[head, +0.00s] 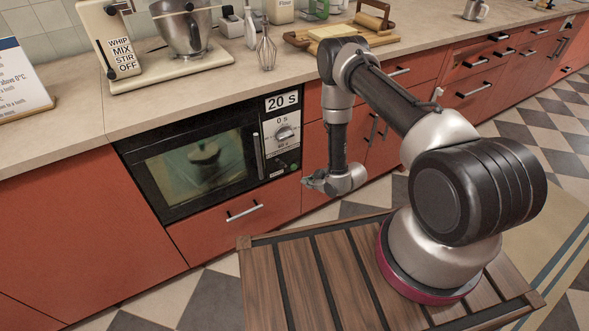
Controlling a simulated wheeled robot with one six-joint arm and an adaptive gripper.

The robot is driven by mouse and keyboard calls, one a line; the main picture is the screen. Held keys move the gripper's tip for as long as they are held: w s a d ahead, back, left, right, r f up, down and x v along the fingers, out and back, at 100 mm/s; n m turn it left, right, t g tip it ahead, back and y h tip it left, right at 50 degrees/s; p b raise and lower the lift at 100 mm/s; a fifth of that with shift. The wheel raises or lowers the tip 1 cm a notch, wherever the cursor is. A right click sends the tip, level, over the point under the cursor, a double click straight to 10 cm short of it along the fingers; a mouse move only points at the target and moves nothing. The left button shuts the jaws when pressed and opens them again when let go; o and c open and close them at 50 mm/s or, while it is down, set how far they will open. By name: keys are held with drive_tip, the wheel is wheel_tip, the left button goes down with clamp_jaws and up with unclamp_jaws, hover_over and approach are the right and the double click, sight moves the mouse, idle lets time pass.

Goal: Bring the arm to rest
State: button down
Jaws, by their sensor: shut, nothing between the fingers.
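My arm stands on a slatted wooden top (300,285) and bends over toward the red cabinets. Its forearm hangs down in front of the cabinet doors right of the oven. My gripper (312,182) is at the low end of the arm, pointing left, a little below the oven's right side. It is small in the head view, shut and holding nothing. It appears apart from the oven and the drawer.
A black oven (200,160) with a closed glass door sits under the counter (75,110). A drawer handle (244,212) juts out below it. A stand mixer (165,50), a whisk (266,48) and a wooden board (300,40) are on the counter. Checkered floor lies right.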

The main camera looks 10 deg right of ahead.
idle(0.4)
drive_tip(key=s+d+f+m+g+h, duration=0.2)
drive_tip(key=s+d+f+g, duration=0.25)
drive_tip(key=s, duration=0.45)
drive_tip(key=s+d+r+m+g+h, duration=0.2)
drive_tip(key=s+d+r+g+h, duration=0.1)
drive_tip(key=s+d+r, duration=0.15)
drive_tip(key=s+d+r+m+g+h, duration=0.1)
drive_tip(key=s+d+r+m+g, duration=0.15)
drive_tip(key=r, duration=1.45)
drive_tip(key=s+d+r+m+g, duration=0.1)
drive_tip(key=s+d+r+m, duration=0.15)
drive_tip(key=r, duration=1.45)
drive_tip(key=s+r+m+t, duration=0.1)
drive_tip(key=s+r+t, duration=0.3)
drive_tip(key=r, duration=1)
drive_tip(key=s+r+m+t, duration=0.1)
drive_tip(key=s+r+t, duration=0.2)
drive_tip(key=s+r, duration=0.6)
wheel_tip(320, 180, up, 5)
drive_tip(key=shift+s+a+f+t, duration=0.1)
drive_tip(key=shift+s+a+t, duration=0.25)
drive_tip(key=shift+s+t, duration=0.05)
